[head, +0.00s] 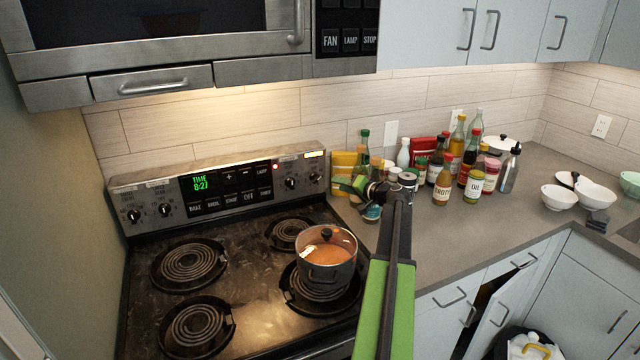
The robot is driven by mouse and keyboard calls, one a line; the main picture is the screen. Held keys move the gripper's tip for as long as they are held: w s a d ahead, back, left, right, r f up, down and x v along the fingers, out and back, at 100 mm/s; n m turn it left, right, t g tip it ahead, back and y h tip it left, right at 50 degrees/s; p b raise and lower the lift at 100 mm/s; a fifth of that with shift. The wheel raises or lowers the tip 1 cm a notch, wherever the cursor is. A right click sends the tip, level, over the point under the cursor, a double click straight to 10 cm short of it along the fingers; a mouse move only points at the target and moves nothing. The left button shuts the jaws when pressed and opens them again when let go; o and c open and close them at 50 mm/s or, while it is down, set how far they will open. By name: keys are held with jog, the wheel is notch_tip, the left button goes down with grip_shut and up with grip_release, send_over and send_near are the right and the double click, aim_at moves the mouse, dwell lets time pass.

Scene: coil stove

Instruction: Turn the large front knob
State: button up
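The coil stove (250,283) stands at the left with a steel control panel at its back. Two knobs sit at the panel's left end, an outer knob (133,216) and an inner knob (165,210). Two more sit at its right end, an inner knob (291,183) and an outer knob (314,177). Their labels are too small to read, so I cannot tell which is the large front knob. My gripper (344,187) points left, in front of the counter items and right of the right-hand knobs, apparently apart from them. Its fingers are too small to judge.
A pot (326,260) of orange-brown liquid with a lid sits on the front right burner. Bottles and jars (445,180) crowd the counter right of the stove. White bowls (595,195) stand farther right. A microwave (170,45) hangs above the stove. A cabinet door (492,318) hangs open.

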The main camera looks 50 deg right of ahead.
aim_at(318, 179)
jog(key=b+x, duration=0.2)
jog(key=x, duration=0.9)
jog(key=shift+w+d+f, duration=0.1)
jog(key=shift+w, duration=0.2)
jog(key=shift+c, duration=0.3)
grip_shut()
